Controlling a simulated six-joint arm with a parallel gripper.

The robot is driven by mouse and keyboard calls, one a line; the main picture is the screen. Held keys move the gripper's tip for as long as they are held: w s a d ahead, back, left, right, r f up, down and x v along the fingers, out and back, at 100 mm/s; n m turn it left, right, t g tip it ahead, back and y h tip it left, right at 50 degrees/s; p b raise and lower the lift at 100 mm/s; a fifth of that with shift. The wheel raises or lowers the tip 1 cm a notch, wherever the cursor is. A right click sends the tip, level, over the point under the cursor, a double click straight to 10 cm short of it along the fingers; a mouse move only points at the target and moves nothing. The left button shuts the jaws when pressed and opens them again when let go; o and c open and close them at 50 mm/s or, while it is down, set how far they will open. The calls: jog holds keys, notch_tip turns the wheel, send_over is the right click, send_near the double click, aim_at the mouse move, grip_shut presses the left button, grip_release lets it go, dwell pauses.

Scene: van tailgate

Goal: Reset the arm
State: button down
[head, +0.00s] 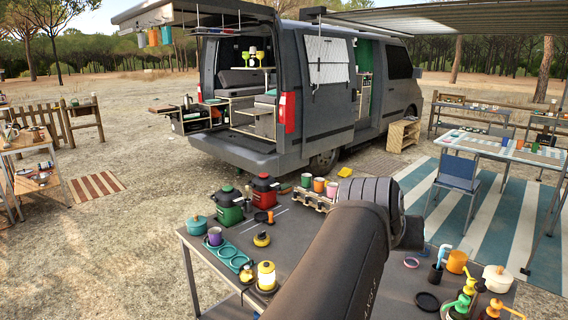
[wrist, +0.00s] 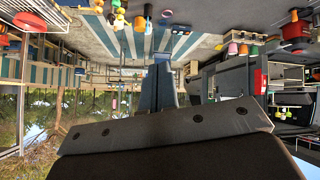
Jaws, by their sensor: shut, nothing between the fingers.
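My arm (head: 335,262) rises from the bottom of the head view over the middle of the dark table and ends in wrist joints above the table's back edge. My gripper cannot be made out there, as my own links cover that end. In the wrist view, which is upside down, my gripper (wrist: 165,128) shows as a dark bolted bar across the lower part. It is shut, with nothing held in it.
The dark table (head: 290,232) carries a green pot (head: 228,207), a red pot (head: 264,190), cups and a lantern (head: 266,276) on its left. A white pot (head: 497,278) and condiment bottles stand on its right. A grey van (head: 330,90) is parked behind. Air above the table's left side is free.

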jog(key=s+a+f+y, duration=0.1)
jog(key=s+a+f, duration=0.3)
jog(key=f, duration=0.3)
jog(key=s+a+f+g+y, duration=0.1)
jog(key=s+a+f, duration=0.3)
jog(key=s+f, duration=0.2)
jog(key=s+a+f+g+y, duration=0.1)
jog(key=s+a+f, duration=0.3)
jog(key=f, duration=0.4)
jog(key=shift+s+f+y, duration=0.25)
jog(key=shift+s+y, duration=0.15)
jog(key=shift+s, duration=0.3)
